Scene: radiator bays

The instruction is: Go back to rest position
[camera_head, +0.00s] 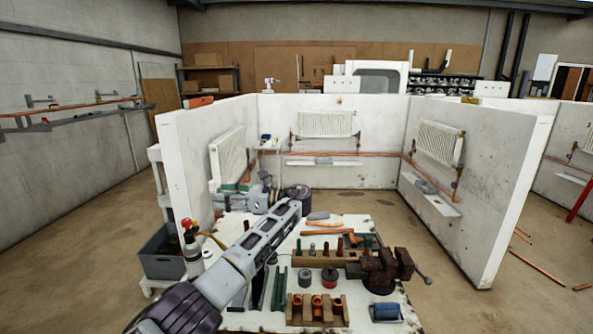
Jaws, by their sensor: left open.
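My left arm comes in from the lower left and reaches over the workbench (345,222). It bends at a dark joint near the back of the bench. My left gripper (228,191) points left from there, in front of the left bay wall and below the left radiator (227,155). It is small in view, its jaws are apart, and I see nothing held between them. My right gripper is not in view.
The bench holds a rusty vise (382,268), a wooden block with copper fittings (317,310), a blue roll (385,311) and several tools. A grey bin (160,255) and a bottle (193,250) stand left. White bay walls enclose the back. Floor is clear at far left.

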